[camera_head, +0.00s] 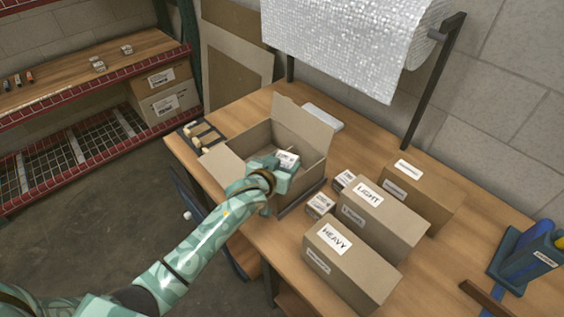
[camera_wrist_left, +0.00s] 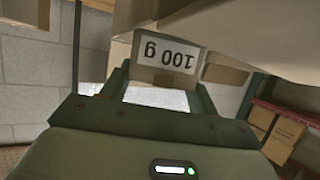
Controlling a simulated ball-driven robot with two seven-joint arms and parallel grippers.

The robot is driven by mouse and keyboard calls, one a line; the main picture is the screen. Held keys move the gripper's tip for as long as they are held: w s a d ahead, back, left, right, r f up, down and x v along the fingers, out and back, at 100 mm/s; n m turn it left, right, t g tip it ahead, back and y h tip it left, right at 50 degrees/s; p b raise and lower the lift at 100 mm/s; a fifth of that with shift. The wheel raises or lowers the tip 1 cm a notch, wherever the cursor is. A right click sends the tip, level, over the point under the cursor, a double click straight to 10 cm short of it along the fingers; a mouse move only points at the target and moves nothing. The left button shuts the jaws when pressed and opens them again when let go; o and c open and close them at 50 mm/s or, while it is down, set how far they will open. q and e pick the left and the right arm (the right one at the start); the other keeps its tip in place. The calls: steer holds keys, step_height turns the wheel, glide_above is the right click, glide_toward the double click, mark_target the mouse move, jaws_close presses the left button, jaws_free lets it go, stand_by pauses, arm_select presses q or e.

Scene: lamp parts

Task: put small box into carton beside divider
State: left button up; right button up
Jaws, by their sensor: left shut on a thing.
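My left gripper (camera_head: 283,172) is over the carton's front right side and is shut on a small box (camera_head: 288,159) with a white label. In the left wrist view the small box (camera_wrist_left: 165,62) sits between the two fingers and its label reads "100 g" upside down. The gripper's body hides part of the carton's inside, and I cannot see a divider. My right gripper is not in view.
Two more small boxes (camera_head: 319,205) stand right of the carton, beside boxes labelled LIGHT (camera_head: 380,222) and HEAVY (camera_head: 350,265). Another brown box (camera_head: 417,193) is behind them. A bubble-wrap roll (camera_head: 350,40) hangs over the table's back. A blue holder (camera_head: 530,255) is at far right.

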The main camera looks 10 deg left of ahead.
arm_select(q)
steer(key=o, duration=1)
steer(key=shift+r, duration=0.15)
steer(key=p+v, duration=0.3)
steer(key=v, duration=0.8)
steer(key=shift+r, duration=0.15)
steer(key=shift+s+r, duration=0.15)
steer(key=shift+s, duration=0.3)
